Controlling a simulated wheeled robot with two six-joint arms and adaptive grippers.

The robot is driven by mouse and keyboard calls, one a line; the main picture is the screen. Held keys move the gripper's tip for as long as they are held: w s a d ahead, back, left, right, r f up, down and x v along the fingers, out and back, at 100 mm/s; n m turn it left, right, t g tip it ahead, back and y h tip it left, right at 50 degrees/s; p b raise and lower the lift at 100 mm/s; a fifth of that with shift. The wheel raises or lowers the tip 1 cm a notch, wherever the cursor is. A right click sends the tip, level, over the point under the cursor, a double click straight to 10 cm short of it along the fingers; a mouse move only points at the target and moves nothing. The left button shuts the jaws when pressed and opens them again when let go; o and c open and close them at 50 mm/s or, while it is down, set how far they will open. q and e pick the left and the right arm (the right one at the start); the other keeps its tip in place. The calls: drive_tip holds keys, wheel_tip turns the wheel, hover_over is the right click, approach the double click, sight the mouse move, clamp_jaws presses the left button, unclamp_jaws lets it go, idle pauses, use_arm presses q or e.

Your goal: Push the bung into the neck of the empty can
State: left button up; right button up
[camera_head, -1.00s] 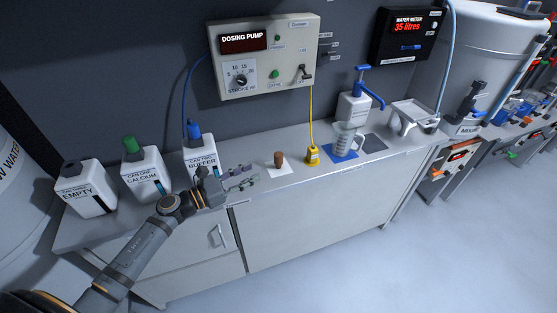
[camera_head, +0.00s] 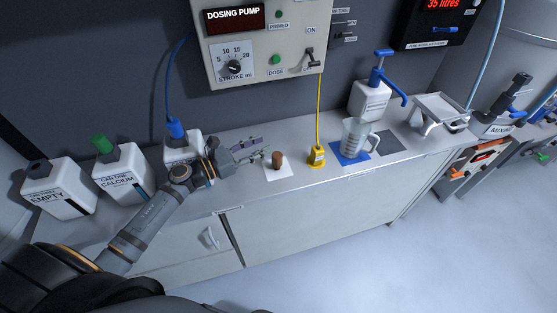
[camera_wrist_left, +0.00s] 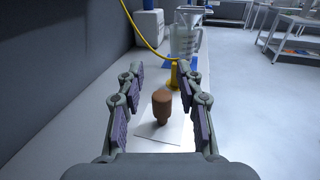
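The bung (camera_head: 277,160) is a brown stopper standing on a white square card on the counter. In the left wrist view the bung (camera_wrist_left: 162,106) stands upright between my open fingers, a little ahead of them. My left gripper (camera_head: 262,149) is open and empty, just left of the bung in the head view; its fingers also frame the left wrist view (camera_wrist_left: 163,90). The can labelled EMPTY (camera_head: 60,189) stands at the far left of the counter, with a dark neck on top. My right gripper is not in view.
The green-capped calcium can (camera_head: 124,174) and the blue-capped buffer can (camera_head: 183,147) stand between the empty can and my gripper. A yellow plug (camera_head: 317,156) and a clear jug (camera_head: 354,139) on a blue mat stand right of the bung. The dosing pump panel (camera_head: 262,40) hangs above.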

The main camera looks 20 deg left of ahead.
sight(273, 159)
use_arm(q)
wheel_tip(273, 159, down, 8)
drive_tip(key=b, duration=0.6)
drive_tip(key=shift+s+r+b, duration=0.1)
drive_tip(key=shift+r+b, duration=0.15)
drive_tip(key=shift+b, duration=0.15)
drive_tip(key=shift+s+f+b, duration=0.1)
drive_tip(key=shift+f+b, duration=0.3)
drive_tip(key=shift+b, duration=0.1)
drive_tip(key=shift+w+d+r+p, duration=0.1)
drive_tip(key=shift+w+r+p, duration=0.1)
drive_tip(key=shift+p, duration=0.1)
drive_tip(key=p+x, duration=0.1)
drive_tip(key=x, duration=0.3)
drive_tip(key=shift+w+d+p, duration=0.25)
drive_tip(key=shift+p, duration=0.1)
drive_tip(key=shift+w+d+f, duration=0.1)
drive_tip(key=p+x, duration=0.1)
drive_tip(key=x, duration=0.4)
drive_tip(key=shift+p, duration=0.3)
drive_tip(key=shift+w+d, duration=0.1)
drive_tip(key=shift+d, duration=0.05)
